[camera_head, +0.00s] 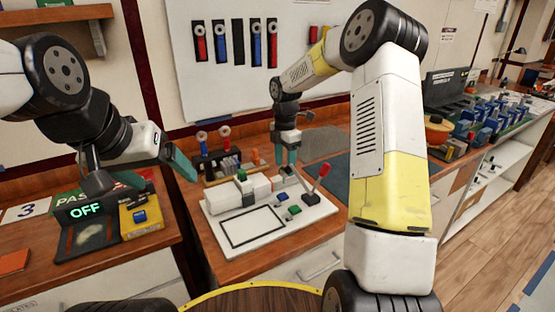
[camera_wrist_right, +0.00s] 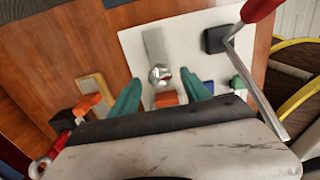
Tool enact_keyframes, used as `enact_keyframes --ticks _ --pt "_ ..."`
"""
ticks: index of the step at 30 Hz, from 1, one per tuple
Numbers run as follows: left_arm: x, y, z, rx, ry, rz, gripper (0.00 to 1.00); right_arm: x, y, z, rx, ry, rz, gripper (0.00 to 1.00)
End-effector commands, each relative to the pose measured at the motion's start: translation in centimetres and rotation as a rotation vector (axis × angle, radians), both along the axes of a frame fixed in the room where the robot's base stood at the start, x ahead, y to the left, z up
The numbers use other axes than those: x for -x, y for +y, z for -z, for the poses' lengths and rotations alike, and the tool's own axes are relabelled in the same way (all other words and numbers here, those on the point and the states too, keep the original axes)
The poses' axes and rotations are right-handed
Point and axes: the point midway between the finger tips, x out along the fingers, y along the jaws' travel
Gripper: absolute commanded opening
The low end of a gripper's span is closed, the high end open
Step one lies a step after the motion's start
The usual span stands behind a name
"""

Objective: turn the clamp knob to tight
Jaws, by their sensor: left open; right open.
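In the right wrist view, a shiny round metal part (camera_wrist_right: 160,76), which looks like the clamp knob, sits at the end of a flat grey metal bar (camera_wrist_right: 154,43) on a white board. My right gripper (camera_wrist_right: 160,88) is open, with one teal finger on each side of the knob and gaps between. I cannot tell its height above the knob. In the head view, my right gripper (camera_head: 286,155) is over the back of the white board (camera_head: 225,240); the knob is not clear there. My left gripper (camera_head: 162,180) is open and empty, left of the board.
A white block (camera_head: 222,195) lies along the board's back.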

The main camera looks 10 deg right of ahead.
Motion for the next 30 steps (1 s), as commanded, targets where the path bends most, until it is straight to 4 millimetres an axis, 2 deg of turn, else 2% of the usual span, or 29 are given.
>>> enact_keyframes --ticks 3,11,12,20,21,30 --pt "0.0 0.0 0.0 0.0 0.0 0.0 0.83 0.0 0.01 0.83 0.0 -0.001 0.0 0.55" --pt "0.0 0.0 0.0 0.0 0.0 0.0 0.83 -0.01 0.03 1.04 -0.001 -0.002 0.001 0.55" --pt "0.0 0.0 0.0 0.0 0.0 0.0 0.83 -0.01 0.03 1.04 -0.001 -0.002 0.001 0.54" --pt "0.0 0.0 0.0 0.0 0.0 0.0 0.83 -0.01 0.03 1.02 -0.001 -0.002 0.001 0.02" --pt "0.0 0.0 0.0 0.0 0.0 0.0 0.83 -0.01 0.04 1.02 -0.001 -0.002 0.001 0.0" --pt "0.0 0.0 0.0 0.0 0.0 0.0 0.83 -0.02 0.08 0.98 -0.001 -0.002 0.036 0.0"
